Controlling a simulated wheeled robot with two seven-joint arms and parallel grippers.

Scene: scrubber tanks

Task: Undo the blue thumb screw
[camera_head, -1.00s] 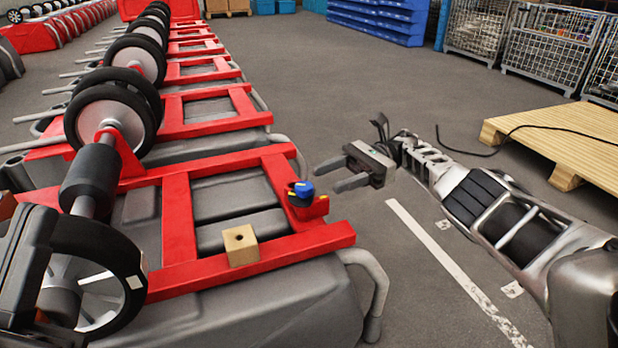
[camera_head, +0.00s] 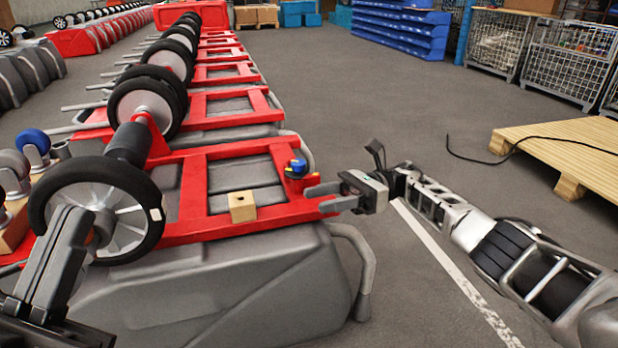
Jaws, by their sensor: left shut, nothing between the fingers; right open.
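The blue thumb screw (camera_head: 297,167) sits on a red bracket at the right side of the red frame (camera_head: 194,196) on the nearest grey tank (camera_head: 230,285). My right gripper (camera_head: 318,199) is open and empty, its fingers pointing left, just right of and nearer than the screw. I see no contact with the screw. My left gripper (camera_head: 35,315) is at the lower left, in front of the near wheel; it is shut and holds nothing. Its fingertips are dark and hard to make out.
A small wooden block (camera_head: 242,206) sits on the near frame bar. A large wheel (camera_head: 98,210) stands at the left, with blue and grey casters (camera_head: 34,142) beyond it. A grey tube handle (camera_head: 360,265) juts from the tank's right.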

